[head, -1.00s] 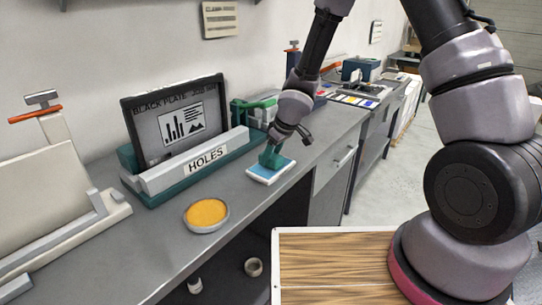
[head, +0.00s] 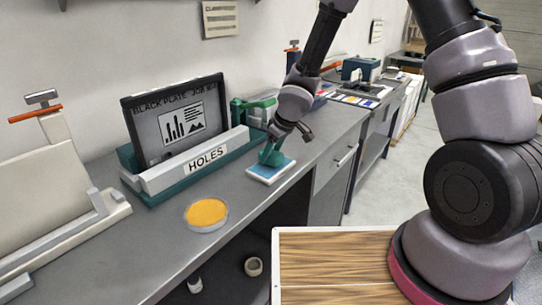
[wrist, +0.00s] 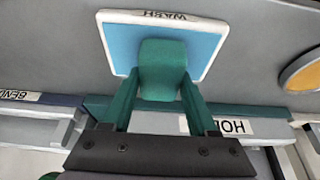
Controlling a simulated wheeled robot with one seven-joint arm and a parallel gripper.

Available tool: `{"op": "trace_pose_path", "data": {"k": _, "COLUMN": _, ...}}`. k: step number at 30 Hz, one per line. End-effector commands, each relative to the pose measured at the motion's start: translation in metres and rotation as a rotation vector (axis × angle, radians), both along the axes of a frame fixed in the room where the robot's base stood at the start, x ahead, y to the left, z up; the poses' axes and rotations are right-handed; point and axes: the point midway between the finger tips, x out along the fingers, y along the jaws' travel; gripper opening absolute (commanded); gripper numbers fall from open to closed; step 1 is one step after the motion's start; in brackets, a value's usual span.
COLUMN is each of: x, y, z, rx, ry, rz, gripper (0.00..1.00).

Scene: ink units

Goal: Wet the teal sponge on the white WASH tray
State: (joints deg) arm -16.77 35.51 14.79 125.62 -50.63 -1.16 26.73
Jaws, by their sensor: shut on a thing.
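The white WASH tray (head: 261,179) with a blue inside lies on the grey counter, to the right of the HOLES rack. It also shows upside down at the top of the wrist view (wrist: 107,48). My gripper (head: 270,153) points down over the tray, its teal fingers shut on the teal sponge (wrist: 163,65). The sponge is over the blue area, near the tray edge on the gripper's side. I cannot tell whether its underside touches the blue surface, as the sponge itself hides it.
The rack labelled HOLES (head: 205,160) holds a dark plate (head: 177,122) close to the left of my gripper. A round dish of yellow (head: 206,213) stands nearer on the counter. Counter between dish and tray is clear. A green-handled item (head: 255,103) stands behind.

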Motion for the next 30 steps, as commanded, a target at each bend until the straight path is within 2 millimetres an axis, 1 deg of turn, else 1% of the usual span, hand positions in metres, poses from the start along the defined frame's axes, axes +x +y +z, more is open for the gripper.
{"op": "trace_pose_path", "data": {"k": 3, "x": 0.001, "y": -0.001, "z": 0.011, "rx": 0.002, "ry": -0.002, "rz": -0.004, "gripper": 0.14}}
{"op": "trace_pose_path", "data": {"k": 19, "x": 0.002, "y": 0.0, "z": 0.053, "rx": 0.002, "ry": -0.004, "rz": -0.002, "gripper": 0.14}}
{"op": "trace_pose_path", "data": {"k": 24, "x": 0.001, "y": 0.0, "z": 0.06, "rx": 0.0, "ry": -0.003, "rz": 0.0, "gripper": 0.14}}
{"op": "trace_pose_path", "data": {"k": 30, "x": 0.001, "y": 0.0, "z": 0.06, "rx": 0.0, "ry": -0.003, "rz": 0.0, "gripper": 0.14}}
